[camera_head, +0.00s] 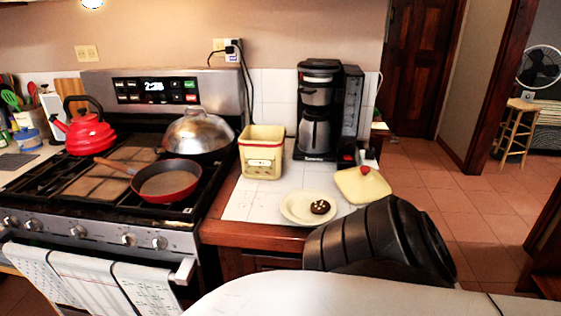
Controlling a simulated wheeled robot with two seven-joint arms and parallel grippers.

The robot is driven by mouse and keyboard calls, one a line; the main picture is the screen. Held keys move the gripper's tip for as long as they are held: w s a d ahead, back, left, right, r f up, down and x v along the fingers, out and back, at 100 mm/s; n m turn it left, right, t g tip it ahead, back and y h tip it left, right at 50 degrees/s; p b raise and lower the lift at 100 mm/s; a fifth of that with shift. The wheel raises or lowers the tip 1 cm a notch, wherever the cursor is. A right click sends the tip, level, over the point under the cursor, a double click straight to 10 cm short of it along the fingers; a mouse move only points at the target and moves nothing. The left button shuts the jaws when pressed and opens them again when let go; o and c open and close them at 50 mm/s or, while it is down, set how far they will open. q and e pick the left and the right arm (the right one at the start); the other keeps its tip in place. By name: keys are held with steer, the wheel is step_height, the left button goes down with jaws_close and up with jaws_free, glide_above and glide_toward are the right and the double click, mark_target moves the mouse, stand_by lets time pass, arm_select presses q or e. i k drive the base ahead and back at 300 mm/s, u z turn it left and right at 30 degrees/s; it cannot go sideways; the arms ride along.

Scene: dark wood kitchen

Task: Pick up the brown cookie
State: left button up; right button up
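A brown cookie (320,207) with pale spots lies on the right part of a round cream plate (295,213). The plate sits near the front edge of the white-tiled counter, right of the stove. A large black ribbed part and a white link of my own arm fill the lower right, just in front of and right of the plate. The cookie is in plain sight. I make out neither my left nor my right gripper in this view.
A cream canister (262,160) stands behind the plate, and its lid (364,184) with a red knob lies to the right. A black coffee maker (318,120) stands behind. On the stove are a red-rimmed pan (168,184), a domed lid (198,132) and a red kettle (88,133).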

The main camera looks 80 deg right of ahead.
mark_target(319, 207)
steer(key=i, duration=1.55)
steer(key=z, duration=2.15)
